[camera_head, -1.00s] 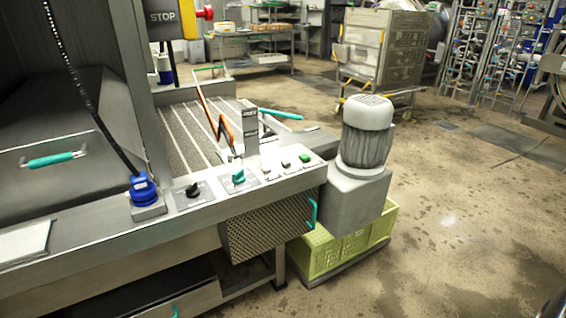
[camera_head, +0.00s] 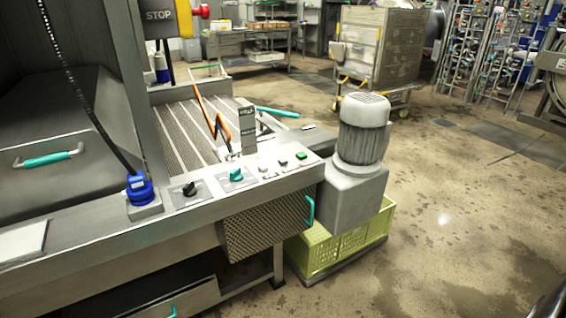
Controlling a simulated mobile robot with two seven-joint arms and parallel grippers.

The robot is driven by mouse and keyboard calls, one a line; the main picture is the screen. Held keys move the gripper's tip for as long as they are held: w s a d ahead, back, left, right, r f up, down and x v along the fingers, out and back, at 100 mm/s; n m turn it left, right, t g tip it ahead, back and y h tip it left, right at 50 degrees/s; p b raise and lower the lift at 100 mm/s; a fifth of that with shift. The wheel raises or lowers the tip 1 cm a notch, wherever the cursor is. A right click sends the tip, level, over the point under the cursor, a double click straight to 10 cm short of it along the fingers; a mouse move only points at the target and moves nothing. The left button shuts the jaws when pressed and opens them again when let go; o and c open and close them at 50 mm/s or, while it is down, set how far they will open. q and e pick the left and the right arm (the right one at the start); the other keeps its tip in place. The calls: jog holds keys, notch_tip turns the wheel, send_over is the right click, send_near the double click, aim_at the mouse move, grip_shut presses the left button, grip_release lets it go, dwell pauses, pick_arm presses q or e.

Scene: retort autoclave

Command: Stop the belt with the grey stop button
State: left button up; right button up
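The control panel (camera_head: 243,187) runs along the front edge of the belt machine. Three small push buttons sit near its right end: a pale one (camera_head: 264,168), a dark or grey one (camera_head: 283,162) and a green one (camera_head: 301,155). They are too small for me to tell for sure which is the grey stop button. The belt (camera_head: 185,135) is a ribbed surface behind the panel. Whether it runs cannot be told. Neither of my grippers is in view.
A black knob (camera_head: 189,188) and a teal knob (camera_head: 236,174) sit left of the buttons. A blue plug (camera_head: 140,187) is further left. A grey motor (camera_head: 363,130) stands at the right end above a yellow-green crate (camera_head: 318,252). Floor to the right is clear.

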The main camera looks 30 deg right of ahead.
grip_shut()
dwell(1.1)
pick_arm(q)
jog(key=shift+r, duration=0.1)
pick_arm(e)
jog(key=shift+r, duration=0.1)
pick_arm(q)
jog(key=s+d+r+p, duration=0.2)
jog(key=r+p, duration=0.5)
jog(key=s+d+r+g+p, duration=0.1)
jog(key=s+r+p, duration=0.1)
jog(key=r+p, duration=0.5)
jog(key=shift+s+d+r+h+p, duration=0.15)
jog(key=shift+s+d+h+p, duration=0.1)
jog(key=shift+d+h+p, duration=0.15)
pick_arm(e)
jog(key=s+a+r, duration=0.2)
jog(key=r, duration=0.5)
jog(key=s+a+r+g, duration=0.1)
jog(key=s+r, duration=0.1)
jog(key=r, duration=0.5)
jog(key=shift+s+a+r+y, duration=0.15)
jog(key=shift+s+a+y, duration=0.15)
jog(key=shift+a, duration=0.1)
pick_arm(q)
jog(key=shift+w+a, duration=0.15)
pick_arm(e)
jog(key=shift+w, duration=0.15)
